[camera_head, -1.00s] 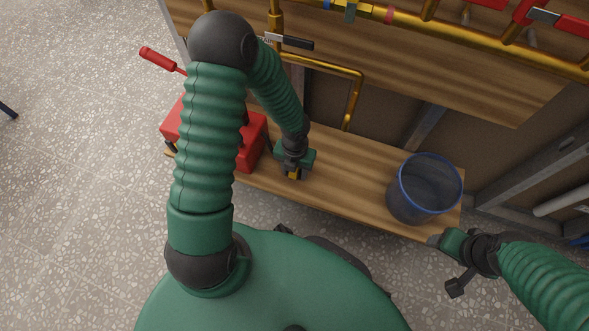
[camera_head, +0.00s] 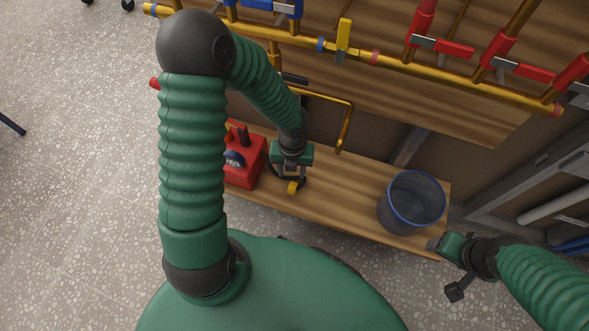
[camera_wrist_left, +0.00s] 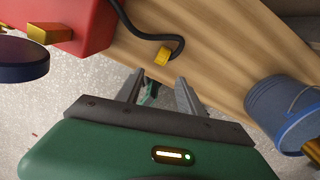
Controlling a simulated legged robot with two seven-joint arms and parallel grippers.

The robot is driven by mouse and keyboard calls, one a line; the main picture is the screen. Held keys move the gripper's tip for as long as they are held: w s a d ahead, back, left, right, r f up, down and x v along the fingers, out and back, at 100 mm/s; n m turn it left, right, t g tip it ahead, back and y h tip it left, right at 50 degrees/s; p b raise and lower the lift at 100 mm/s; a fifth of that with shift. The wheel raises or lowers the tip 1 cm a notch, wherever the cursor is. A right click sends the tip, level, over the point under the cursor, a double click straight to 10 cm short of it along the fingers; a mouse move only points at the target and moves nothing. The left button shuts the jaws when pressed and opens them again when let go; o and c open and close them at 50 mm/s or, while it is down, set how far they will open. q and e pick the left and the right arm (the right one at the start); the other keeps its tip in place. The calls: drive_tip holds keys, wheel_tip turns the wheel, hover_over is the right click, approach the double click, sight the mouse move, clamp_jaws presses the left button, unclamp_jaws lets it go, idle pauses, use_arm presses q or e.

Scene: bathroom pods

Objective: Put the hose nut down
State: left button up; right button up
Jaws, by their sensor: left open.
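The hose nut (camera_head: 293,187) is a small yellow piece on the wooden bench, just in front of my left gripper (camera_head: 289,174). In the left wrist view the nut (camera_wrist_left: 162,56) lies on the planks, beside a curved black hose (camera_wrist_left: 150,36). My left gripper (camera_wrist_left: 157,88) is open there, with clear space between its fingers. The nut is beyond the fingertips and apart from them. My right gripper (camera_head: 436,245) is by the front right corner of the bench; its jaws are too small to read.
Brass pipes with red valves (camera_head: 440,46) cross above. The bench between nut and bucket is clear.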

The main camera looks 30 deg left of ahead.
use_arm(q)
drive_tip(key=s+d+r+n+t, duration=0.1)
drive_tip(key=r+n, duration=0.5)
drive_tip(key=n, duration=0.9)
drive_tip(key=s+d+r+n+t, duration=0.1)
drive_tip(key=s+d+r+n, duration=0.2)
drive_tip(key=n, duration=1.2)
wheel_tip(320, 180, up, 3)
drive_tip(key=shift+d+r+t, duration=0.15)
drive_tip(key=shift+r+t, duration=0.05)
drive_tip(key=shift+t, duration=0.2)
